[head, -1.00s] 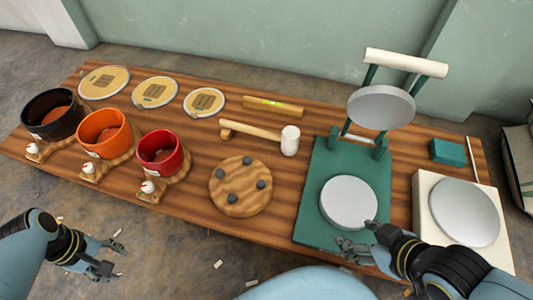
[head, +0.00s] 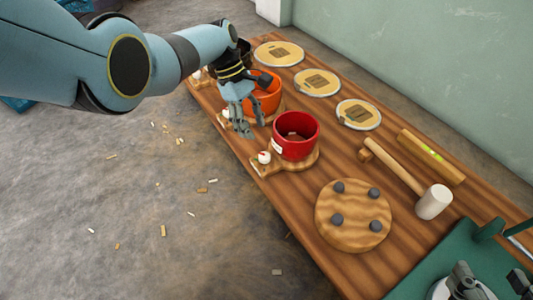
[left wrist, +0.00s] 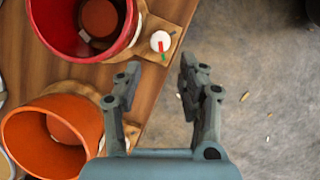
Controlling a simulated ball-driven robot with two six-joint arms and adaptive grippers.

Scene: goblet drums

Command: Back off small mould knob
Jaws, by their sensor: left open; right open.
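The small mould is a red cup (head: 295,135) on a wooden base. Its knob (head: 264,157) is a white ball low on the near left side of the cup. In the left wrist view the white knob (left wrist: 160,41) carries a red and a green mark. My left gripper (head: 243,130) is open and empty above the near table edge, by the orange mould. In the left wrist view the fingertips (left wrist: 160,70) are apart, with the knob ahead in line with the gap, not touched. My right gripper (head: 491,283) is open at the bottom right, over the green press.
The orange mould (head: 264,98) stands next to the red one, beside my left gripper. A dark mould (head: 244,50) is partly hidden behind my arm. A round board with pegs (head: 350,232), a mallet (head: 433,202) and several discs (head: 358,115) lie on the table.

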